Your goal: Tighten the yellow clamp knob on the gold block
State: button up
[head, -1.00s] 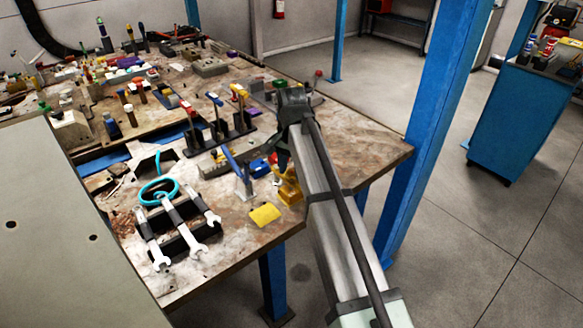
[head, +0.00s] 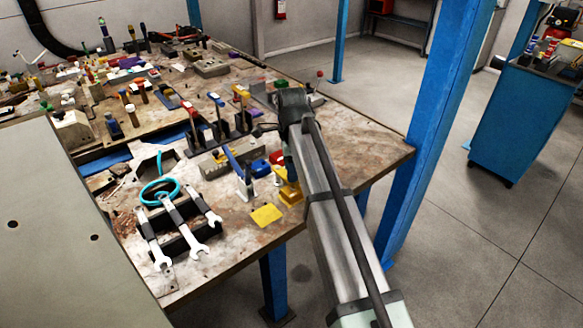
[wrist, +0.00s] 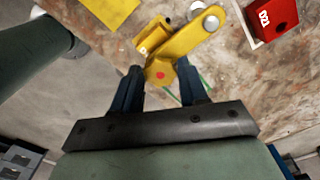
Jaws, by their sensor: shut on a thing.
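The gold block (head: 290,192) stands near the front right edge of the workbench. In the wrist view the gold block (wrist: 182,42) has a slanted arm with a round silver pin. A yellow knob (wrist: 159,73) with a red dot on top is at its near end. My gripper (wrist: 160,84) has its two dark blue fingers on either side of this knob and is shut on it. In the head view my gripper (head: 291,165) comes down over the block from above, and my arm hides part of the fingers and the knob.
A flat yellow piece (head: 266,215) lies left of the block. A red block (wrist: 272,17) marked with digits is close on the right in the wrist view. Wrenches (head: 178,228) on a black rack and upright toggle clamps (head: 220,120) stand farther left. A blue post (head: 425,130) rises right of the bench.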

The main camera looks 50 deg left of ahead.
jog(key=m, duration=0.7)
jog(key=shift+w+a+r, duration=0.15)
jog(key=m, duration=0.6)
jog(key=shift+w+m, duration=0.1)
jog(key=shift+m, duration=0.2)
jog(key=o, duration=0.9)
notch_tip(320, 180, up, 14)
jog(key=shift+f, duration=0.15)
dwell(0.5)
